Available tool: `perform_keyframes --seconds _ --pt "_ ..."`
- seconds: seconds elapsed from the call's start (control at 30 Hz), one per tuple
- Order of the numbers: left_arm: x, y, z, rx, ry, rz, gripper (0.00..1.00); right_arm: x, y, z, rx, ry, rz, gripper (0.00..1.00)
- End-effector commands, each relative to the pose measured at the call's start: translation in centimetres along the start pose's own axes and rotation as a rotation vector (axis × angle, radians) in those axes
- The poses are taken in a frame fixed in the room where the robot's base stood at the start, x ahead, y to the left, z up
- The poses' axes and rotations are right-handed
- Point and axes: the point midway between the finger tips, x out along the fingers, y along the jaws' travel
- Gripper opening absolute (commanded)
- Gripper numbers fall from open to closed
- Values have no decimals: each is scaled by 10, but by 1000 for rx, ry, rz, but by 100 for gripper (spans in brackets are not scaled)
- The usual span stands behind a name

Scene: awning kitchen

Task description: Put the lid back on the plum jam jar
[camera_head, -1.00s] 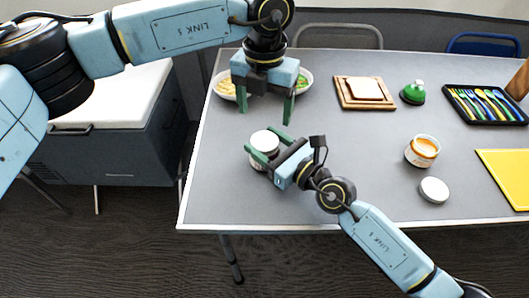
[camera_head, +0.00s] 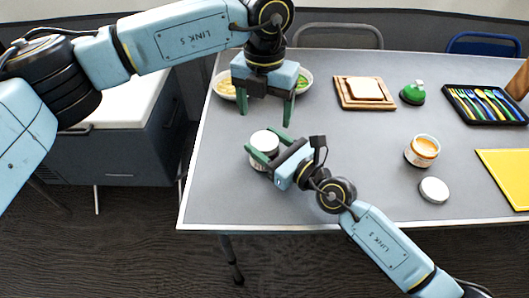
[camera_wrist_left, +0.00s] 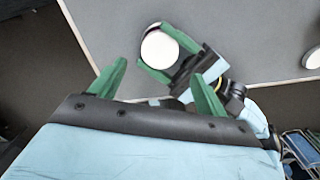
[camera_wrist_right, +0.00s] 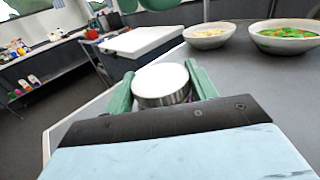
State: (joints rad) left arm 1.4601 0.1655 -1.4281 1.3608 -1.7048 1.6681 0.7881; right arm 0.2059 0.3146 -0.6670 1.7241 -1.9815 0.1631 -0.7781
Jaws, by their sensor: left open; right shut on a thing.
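The jar with a white lid on top (camera_head: 264,138) stands near the table's left edge. In the right wrist view the white lid (camera_wrist_right: 161,81) has a metallic side, with a bit of purple below it. I cannot tell whether the lid is seated fully. My right gripper (camera_head: 265,149) is shut on this jar, one green finger on each side. My left gripper (camera_head: 264,116) is open and empty, above and behind the jar in the head view. The left wrist view shows the round white lid top (camera_wrist_left: 160,49) beyond the left fingers.
An open jar with orange contents (camera_head: 422,151) stands at the right, with a loose white lid (camera_head: 434,190) in front. Behind are two bowls (camera_wrist_right: 208,35), a wooden board (camera_head: 347,97), a green-topped object (camera_head: 413,92) and a cutlery tray (camera_head: 453,98). The table's middle is clear.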

Motion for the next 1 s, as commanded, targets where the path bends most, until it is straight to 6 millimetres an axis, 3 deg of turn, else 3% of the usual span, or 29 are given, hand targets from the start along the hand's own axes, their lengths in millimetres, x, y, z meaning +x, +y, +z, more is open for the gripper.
perform_keyframes --seconds 0.3,0.5,0.87,1.0 --pt "48 0 -1 0 3 0 75 0 0 0 0 0 0 0" --pt "70 0 0 -2 1 0 75 0 0 0 0 0 0 0" --pt "75 0 0 -1 1 1 75 0 0 0 0 0 0 0" --pt "75 0 0 -1 1 0 61 0 0 0 0 0 0 0"
